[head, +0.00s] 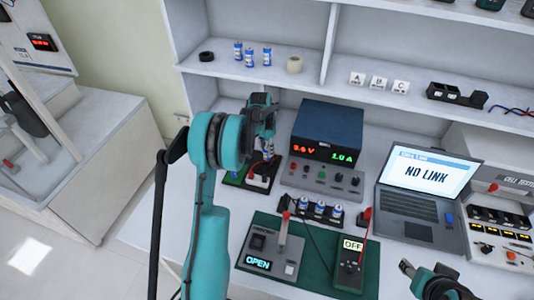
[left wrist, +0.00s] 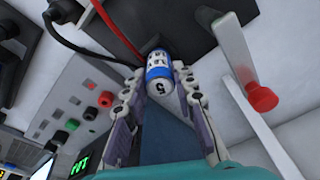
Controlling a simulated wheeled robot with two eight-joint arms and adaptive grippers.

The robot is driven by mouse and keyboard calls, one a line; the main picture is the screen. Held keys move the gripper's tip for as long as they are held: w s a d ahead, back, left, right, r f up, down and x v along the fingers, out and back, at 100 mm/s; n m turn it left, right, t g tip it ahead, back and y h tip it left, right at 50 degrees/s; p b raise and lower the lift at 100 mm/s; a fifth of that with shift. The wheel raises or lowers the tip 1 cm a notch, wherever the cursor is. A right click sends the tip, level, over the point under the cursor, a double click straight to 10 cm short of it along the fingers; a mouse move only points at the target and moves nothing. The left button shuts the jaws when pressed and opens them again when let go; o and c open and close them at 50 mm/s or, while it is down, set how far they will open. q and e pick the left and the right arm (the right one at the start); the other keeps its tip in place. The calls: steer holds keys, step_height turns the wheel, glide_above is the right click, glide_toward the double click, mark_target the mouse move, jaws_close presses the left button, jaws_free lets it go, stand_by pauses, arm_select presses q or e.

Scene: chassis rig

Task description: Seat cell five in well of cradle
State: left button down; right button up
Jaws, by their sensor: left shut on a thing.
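Cell five (left wrist: 158,72), a blue and white cylinder marked 5, is between the fingers of my left gripper (left wrist: 160,108) in the left wrist view. The gripper is shut on it. Its far end is at or just over a dark block, seemingly the cradle (left wrist: 185,30); I cannot tell whether it is inside the well. In the head view my left gripper (head: 267,135) points down left of the power supply, over the cradle (head: 262,178), which is partly hidden by my arm. My right gripper (head: 425,275) is at the lower right, away from the cradle; its jaws are unclear.
A lever with a red knob (left wrist: 262,97) stands close beside the cell. Red and black wires run by the block. The power supply (head: 328,130) is just right. A rack with several cells (head: 320,212), a green mat (head: 318,262) and a laptop (head: 425,185) fill the bench.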

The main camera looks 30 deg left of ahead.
arm_select(q)
steer(key=shift+f, duration=0.65)
steer(key=shift+f, duration=0.1)
steer(key=c, duration=1.2)
jaws_free()
